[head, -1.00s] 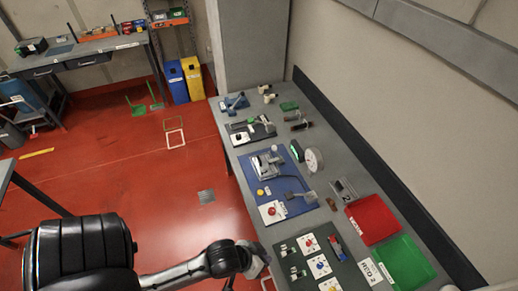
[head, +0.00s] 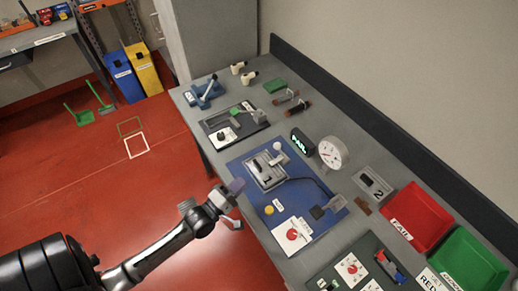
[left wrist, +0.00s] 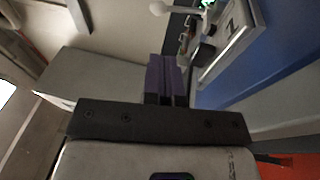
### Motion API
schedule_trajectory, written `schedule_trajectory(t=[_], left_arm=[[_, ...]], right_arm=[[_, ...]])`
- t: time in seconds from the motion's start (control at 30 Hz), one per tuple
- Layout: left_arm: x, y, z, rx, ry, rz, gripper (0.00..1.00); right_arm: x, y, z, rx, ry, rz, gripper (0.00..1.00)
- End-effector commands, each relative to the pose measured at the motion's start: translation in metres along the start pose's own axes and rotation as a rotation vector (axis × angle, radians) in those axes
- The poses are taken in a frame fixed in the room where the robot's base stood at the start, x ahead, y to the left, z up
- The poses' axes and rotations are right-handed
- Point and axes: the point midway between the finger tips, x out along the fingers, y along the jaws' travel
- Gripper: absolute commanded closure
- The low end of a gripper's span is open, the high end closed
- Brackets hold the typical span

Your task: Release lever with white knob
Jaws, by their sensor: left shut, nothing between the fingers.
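The white knob (head: 278,147) tops a lever on a grey metal fixture (head: 265,170) on the blue mat (head: 247,213). The knob also shows at the top of the left wrist view (left wrist: 158,8). My left gripper (head: 237,188) has purple fingers and is left of the fixture, near the mat's left edge and apart from the knob. In the left wrist view its fingers (left wrist: 162,80) are together with nothing between them. My right gripper is in neither view.
On the mat are a yellow button (head: 269,210) and a red knob on a white plate (head: 292,234). A round gauge (head: 333,152) and a green-lit display (head: 301,141) stand behind the fixture. Red (head: 418,216) and green (head: 468,262) trays lie at the right. Red floor is open at the left.

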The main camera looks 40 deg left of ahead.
Motion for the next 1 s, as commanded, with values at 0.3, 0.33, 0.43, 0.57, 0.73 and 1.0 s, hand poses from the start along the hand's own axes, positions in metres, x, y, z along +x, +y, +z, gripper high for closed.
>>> schedule_trajectory(t=[0.3, 0.33, 0.43, 0.57, 0.73, 1.0], left_arm=[[0.0, -0.001, -0.004, -0.023, 0.007, 0.022, 1.0], [0.0, -0.001, -0.003, -0.023, 0.007, 0.022, 1.0], [0.0, -0.001, -0.003, -0.022, 0.007, 0.021, 1.0], [0.005, -0.001, -0.003, -0.022, 0.007, 0.022, 1.0], [0.027, 0.001, -0.004, -0.023, 0.008, 0.025, 1.0], [0.078, 0.002, -0.004, -0.022, 0.008, 0.024, 1.0]], right_arm=[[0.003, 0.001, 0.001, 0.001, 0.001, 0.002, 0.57], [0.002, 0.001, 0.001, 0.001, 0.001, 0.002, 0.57], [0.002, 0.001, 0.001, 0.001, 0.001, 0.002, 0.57], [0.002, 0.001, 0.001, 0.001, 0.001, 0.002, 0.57], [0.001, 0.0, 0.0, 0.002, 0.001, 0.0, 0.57], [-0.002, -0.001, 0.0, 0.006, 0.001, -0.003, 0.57]])
